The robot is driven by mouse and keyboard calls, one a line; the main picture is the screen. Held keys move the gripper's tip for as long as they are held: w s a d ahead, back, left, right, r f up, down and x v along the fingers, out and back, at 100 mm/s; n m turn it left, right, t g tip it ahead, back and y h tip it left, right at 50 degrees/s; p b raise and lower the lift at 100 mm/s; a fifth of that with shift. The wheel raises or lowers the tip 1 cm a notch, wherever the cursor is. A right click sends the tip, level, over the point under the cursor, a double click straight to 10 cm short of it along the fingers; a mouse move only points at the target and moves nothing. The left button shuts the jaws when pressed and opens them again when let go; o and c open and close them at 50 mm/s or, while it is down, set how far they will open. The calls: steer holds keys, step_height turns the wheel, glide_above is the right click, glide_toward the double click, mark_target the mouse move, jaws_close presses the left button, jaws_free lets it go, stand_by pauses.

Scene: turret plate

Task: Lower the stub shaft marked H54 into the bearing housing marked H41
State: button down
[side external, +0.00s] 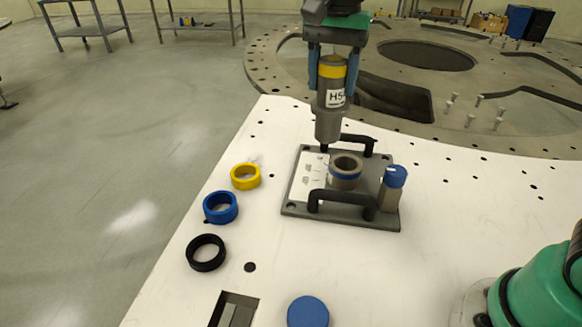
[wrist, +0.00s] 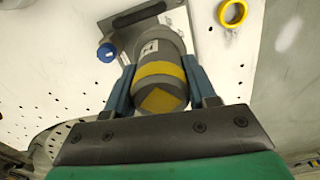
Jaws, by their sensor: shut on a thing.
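My gripper (side external: 332,72) is shut on a grey stub shaft (side external: 329,122) with a yellow band and a white label that reads H5 and a partly hidden digit. The shaft hangs upright, its narrower lower end above and slightly left of the bearing housing (side external: 345,174) in the side view. The housing is a short grey ring with a blue band and an open bore, on a grey plate (side external: 292,208). I cannot read a mark on it. In the wrist view the shaft (wrist: 160,85) sits between the blue fingers (wrist: 159,88) and hides the housing.
Two black handles (side external: 342,199) rise from the plate beside the housing. A blue-capped post (side external: 395,188) stands at its right. Yellow (side external: 246,176), blue (side external: 221,207) and black (side external: 206,253) rings lie left on the white table. A blue disc (side external: 308,312) is in front.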

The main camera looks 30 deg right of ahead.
steer(key=w+d+f+m, duration=0.2)
steer(key=d+f+m, duration=0.1)
steer(key=d+m, duration=0.45)
step_height(320, 180, down, 11)
steer(key=shift+n, duration=0.45)
stand_by(1.0)
steer(key=shift+f, duration=0.2)
stand_by(0.4)
steer(key=shift+c, duration=1)
jaws_free()
steer(key=shift+r, duration=2.85)
